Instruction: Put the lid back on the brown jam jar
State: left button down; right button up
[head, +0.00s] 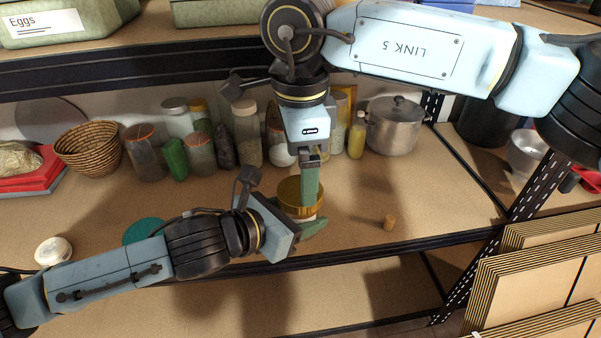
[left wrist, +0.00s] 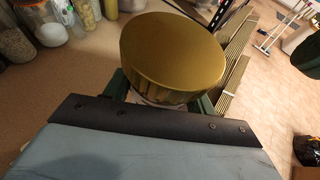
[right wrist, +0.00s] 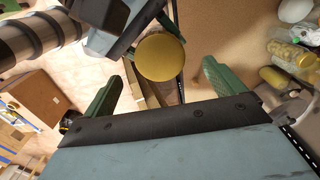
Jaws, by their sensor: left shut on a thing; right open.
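A wide gold lid (head: 297,191) sits at the top of the jar held at the front of the shelf; it fills the middle of the left wrist view (left wrist: 172,50). Only a small pale part of the jar (head: 307,217) shows under the lid, so its brown body is hidden and I cannot tell whether the lid is fully seated. My left gripper (head: 304,229) is shut on the jar from the left, below the lid. My right gripper (head: 309,186) points down over the lid, open, its fingers apart on either side of it in the right wrist view (right wrist: 160,74).
A cork (head: 390,222) stands right of the jar. A green disc (head: 143,230) and a white round object (head: 53,250) lie left, near my left arm. Several jars, a wicker basket (head: 88,147) and a metal pot (head: 394,127) line the back.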

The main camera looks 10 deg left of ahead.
aim_at(300, 211)
jog(key=shift+c, duration=0.3)
jog(key=r+n, duration=0.1)
jog(key=s+a+r+n, duration=0.1)
jog(key=r+n, duration=0.1)
jog(key=shift+s+a+r+t+y, duration=0.25)
jog(key=shift+s+r+t+y, duration=0.05)
jog(key=shift+s+r+t, duration=0.1)
jog(key=n, duration=0.3)
jog(key=w+n, duration=0.1)
jog(key=shift+d+f+n, duration=0.15)
jog(key=shift+d+n, duration=0.2)
jog(key=shift+n, duration=0.05)
jog(key=n, duration=0.5)
jog(key=shift+w+d+g, duration=0.35)
jog(key=shift+w+g, duration=0.05)
jog(key=shift+f, duration=4)
